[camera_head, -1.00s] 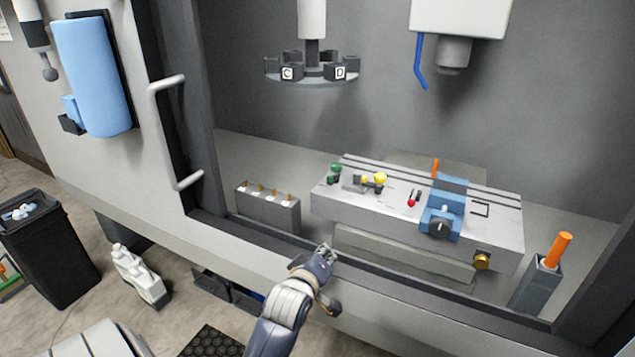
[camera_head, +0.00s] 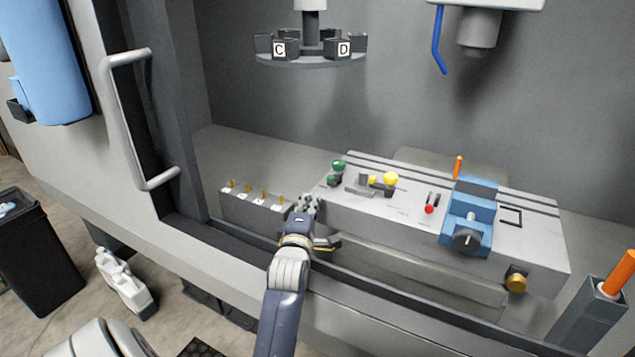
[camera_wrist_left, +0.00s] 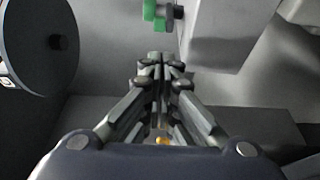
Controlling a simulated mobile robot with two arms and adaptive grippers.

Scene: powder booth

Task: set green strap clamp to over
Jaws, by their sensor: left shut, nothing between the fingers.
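The green strap clamp (camera_head: 337,171) sits at the left end of the grey machine table (camera_head: 400,213). Its green parts also show at the top of the left wrist view (camera_wrist_left: 152,12), beside a dark knob. My left gripper (camera_head: 306,201) is shut and empty, just in front of the table's left end. It is apart from the clamp, below and to the left of it. In the left wrist view the closed fingers (camera_wrist_left: 158,66) point up toward the clamp. My right gripper is not in view.
A yellow knob (camera_head: 390,179), a red knob (camera_head: 429,210) and a blue vise (camera_head: 469,215) stand on the table to the right. A grey block with several brass pins (camera_head: 240,205) is left of my gripper. A round tool carousel (camera_head: 310,60) hangs above.

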